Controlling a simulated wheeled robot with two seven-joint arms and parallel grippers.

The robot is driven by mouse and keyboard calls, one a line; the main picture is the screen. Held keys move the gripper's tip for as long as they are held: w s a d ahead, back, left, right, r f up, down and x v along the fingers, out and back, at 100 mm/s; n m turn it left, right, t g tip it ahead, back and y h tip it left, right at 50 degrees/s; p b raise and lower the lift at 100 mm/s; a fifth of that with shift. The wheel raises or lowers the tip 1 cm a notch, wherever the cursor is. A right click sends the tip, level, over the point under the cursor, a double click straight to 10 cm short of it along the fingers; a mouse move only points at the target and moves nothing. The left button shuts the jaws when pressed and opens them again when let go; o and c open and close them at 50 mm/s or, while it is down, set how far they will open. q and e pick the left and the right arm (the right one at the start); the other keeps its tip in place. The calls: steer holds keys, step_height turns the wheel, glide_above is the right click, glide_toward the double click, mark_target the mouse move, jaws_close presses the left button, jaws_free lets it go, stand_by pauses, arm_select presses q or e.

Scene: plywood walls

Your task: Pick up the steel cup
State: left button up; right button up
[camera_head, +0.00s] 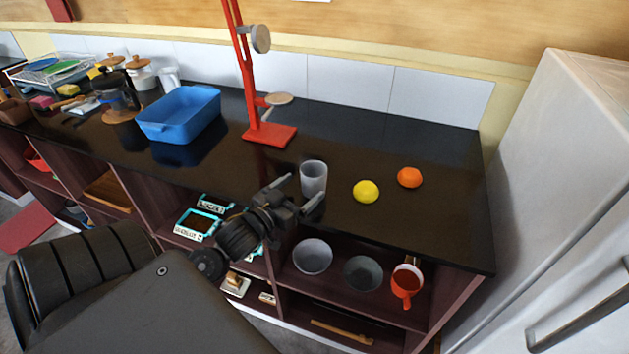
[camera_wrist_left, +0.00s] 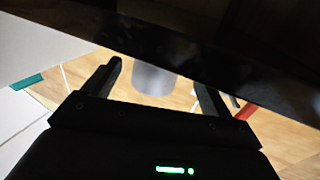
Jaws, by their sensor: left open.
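The steel cup (camera_head: 313,178) is a grey cylinder standing upright on the dark countertop (camera_head: 430,222), near its front edge. My left gripper (camera_head: 299,191) is open at the front edge of the counter, close in front of the cup. In the left wrist view the cup (camera_wrist_left: 152,80) shows between the two spread fingers (camera_wrist_left: 158,76), slightly beyond them. No grip on the cup shows, and I cannot tell whether a finger touches it. My right gripper is not in view.
A yellow lemon (camera_head: 366,191) and an orange (camera_head: 409,177) lie right of the cup. A red stand (camera_head: 270,134) is behind it, and a blue basin (camera_head: 180,118) is to the left.

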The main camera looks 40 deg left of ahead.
mark_target(321, 173)
arm_select(q)
steer(key=shift+w, duration=0.1)
steer(key=w, duration=0.1)
steer(key=w+p, duration=0.1)
steer(key=w, duration=0.2)
steer(key=shift+w+d+r, duration=0.1)
steer(key=shift+w+r, duration=0.1)
steer(key=shift+r, duration=0.05)
steer(key=shift+w+p, duration=0.3)
steer(key=shift+w, duration=0.1)
steer(key=shift+f, duration=0.1)
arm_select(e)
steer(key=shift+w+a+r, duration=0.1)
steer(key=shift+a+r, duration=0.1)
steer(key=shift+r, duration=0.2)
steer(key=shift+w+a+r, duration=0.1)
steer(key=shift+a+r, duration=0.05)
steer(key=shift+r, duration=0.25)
arm_select(q)
steer(key=c, duration=1.1)
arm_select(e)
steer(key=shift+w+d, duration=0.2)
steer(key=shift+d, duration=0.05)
